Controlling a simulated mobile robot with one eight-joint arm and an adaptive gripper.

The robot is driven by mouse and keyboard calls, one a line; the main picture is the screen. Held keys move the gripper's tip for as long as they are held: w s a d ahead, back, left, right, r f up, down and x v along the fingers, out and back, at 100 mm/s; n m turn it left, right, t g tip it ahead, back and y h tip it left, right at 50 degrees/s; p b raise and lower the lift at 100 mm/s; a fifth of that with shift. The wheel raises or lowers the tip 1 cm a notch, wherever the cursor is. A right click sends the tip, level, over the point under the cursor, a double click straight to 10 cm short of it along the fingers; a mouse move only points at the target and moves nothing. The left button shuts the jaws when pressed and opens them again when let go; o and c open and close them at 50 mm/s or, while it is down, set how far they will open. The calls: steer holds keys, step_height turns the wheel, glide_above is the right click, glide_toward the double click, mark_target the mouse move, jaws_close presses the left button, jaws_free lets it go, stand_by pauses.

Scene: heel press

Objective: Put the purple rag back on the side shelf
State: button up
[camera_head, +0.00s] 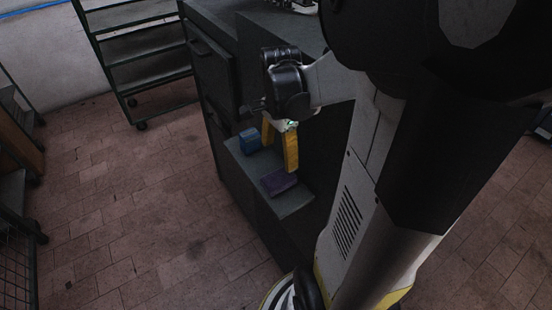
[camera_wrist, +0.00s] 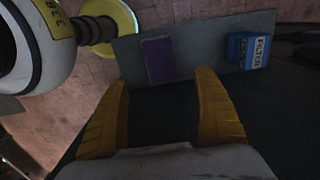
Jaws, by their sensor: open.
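The purple rag (camera_head: 279,182) lies flat as a small folded rectangle on the side shelf (camera_head: 297,203), near its front end. In the wrist view the rag (camera_wrist: 159,60) rests on the grey shelf (camera_wrist: 205,37), beyond my fingertips. My gripper (camera_head: 279,152) has yellow fingers spread apart, above the shelf beside the rag. In the wrist view the fingers of my gripper (camera_wrist: 160,80) are open with nothing between them. The rag is apart from both fingers.
A blue box (camera_head: 250,140) stands on the same shelf behind the rag; it also shows in the wrist view (camera_wrist: 248,50) with a printed label. The dark cabinet (camera_head: 212,90) rises beside the shelf. A green rack (camera_head: 150,60) stands behind. The tiled floor at left is clear.

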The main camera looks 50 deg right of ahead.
steer(key=shift+r, duration=0.6)
steer(key=a+r+n+t, duration=0.3)
steer(key=a+n, duration=0.7)
steer(key=a, duration=0.1)
steer(key=a+r+n+t, duration=0.4)
steer(key=a+n, duration=0.6)
steer(key=shift+w+a+n, duration=0.3)
steer(key=shift+w+a, duration=0.05)
steer(key=shift+w, duration=0.05)
